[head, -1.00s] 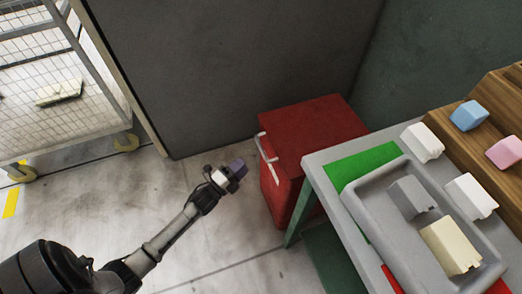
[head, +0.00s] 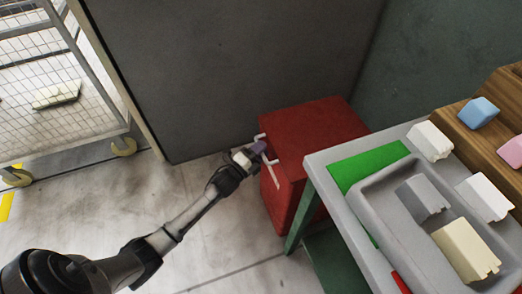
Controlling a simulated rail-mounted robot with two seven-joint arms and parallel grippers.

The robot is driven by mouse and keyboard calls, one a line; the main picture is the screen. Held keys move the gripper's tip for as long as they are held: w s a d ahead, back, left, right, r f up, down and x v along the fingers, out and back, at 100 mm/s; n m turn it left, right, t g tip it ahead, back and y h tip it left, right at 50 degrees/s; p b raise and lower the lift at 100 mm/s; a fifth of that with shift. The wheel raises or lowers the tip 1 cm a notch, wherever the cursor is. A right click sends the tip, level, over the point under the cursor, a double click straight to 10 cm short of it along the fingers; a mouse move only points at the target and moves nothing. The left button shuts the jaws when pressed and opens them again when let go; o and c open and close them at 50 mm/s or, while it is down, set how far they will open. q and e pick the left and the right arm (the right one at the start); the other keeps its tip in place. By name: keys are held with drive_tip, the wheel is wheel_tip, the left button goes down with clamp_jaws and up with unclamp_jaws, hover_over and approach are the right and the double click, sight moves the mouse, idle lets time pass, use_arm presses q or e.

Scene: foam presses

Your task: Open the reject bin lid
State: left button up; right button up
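The red reject bin (head: 283,204) stands on the floor against the wall, left of the grey-topped table. Its red lid (head: 312,126) lies flat and closed on top. A white bar handle (head: 273,174) sticks out from the lid's left edge. My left gripper (head: 258,148) is at this handle, with its purple-grey fingertips by the bar's upper part. The fingers are too small to tell whether they are open or shut, or whether they touch the bar. My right gripper is not in view.
The table (head: 322,174) holds a green mat (head: 362,167), a grey tray (head: 385,220) and several foam blocks, close to the bin's right. A wire cage cart (head: 70,143) stands at the left. The floor between is clear.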

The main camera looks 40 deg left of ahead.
use_arm(q)
clamp_jaws()
idle(0.3)
drive_tip(key=shift+r, duration=0.1)
